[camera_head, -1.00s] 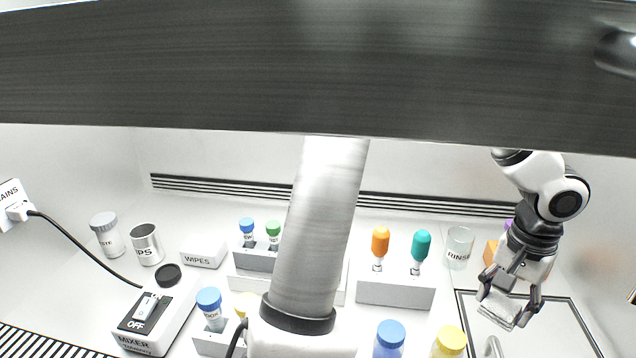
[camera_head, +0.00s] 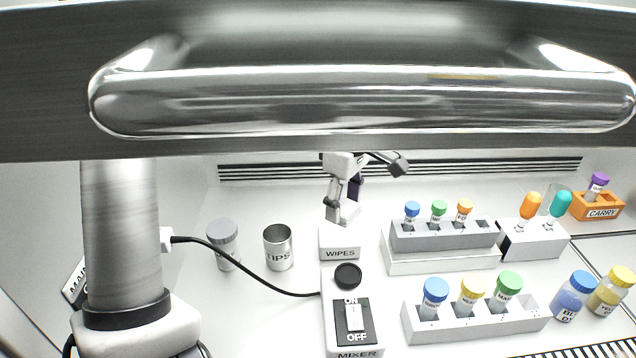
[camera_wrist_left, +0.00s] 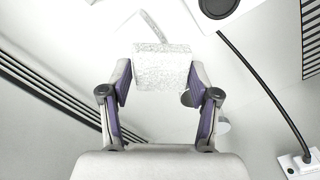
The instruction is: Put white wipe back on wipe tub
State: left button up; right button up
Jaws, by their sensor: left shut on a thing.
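The white wipe (camera_head: 349,213) is a small pale sheet gripped at my left gripper's (camera_head: 344,208) fingertips. In the left wrist view the wipe (camera_wrist_left: 162,68) spans between the two purple-padded fingers of the left gripper (camera_wrist_left: 160,80). The wipe tub (camera_head: 340,254) is a low white box marked WIPES, behind the mixer. In the head view the wipe appears just above and behind the tub's top; whether they touch I cannot tell. My right gripper is out of view.
The mixer (camera_head: 352,335) stands in front of the tub, its black cable running left. A TIPS can (camera_head: 278,248) and a grey-lidded jar (camera_head: 224,242) stand left. Tube racks (camera_head: 440,262) (camera_head: 480,330) fill the right.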

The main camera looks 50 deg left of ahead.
aim_at(340, 244)
pick_arm(q)
jog(key=shift+w+a+r+n, duration=0.2)
jog(key=shift+a+r+n, duration=0.25)
jog(key=shift+n, duration=0.65)
jog(key=shift+w+a+f+n, duration=0.1)
jog(key=shift+a+f+n, duration=0.05)
jog(key=shift+n, duration=0.35)
notch_tip(340, 244, down, 10)
jog(key=shift+w+r, duration=0.15)
jog(key=shift+r, duration=0.05)
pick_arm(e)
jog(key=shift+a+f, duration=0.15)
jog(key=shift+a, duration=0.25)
pick_arm(q)
jog(key=shift+f+b, duration=0.1)
jog(key=shift+b, duration=0.25)
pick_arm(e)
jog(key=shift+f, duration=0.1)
pick_arm(q)
jog(key=shift+f, duration=0.15)
jog(key=o, duration=1)
jog(key=shift+r, duration=0.2)
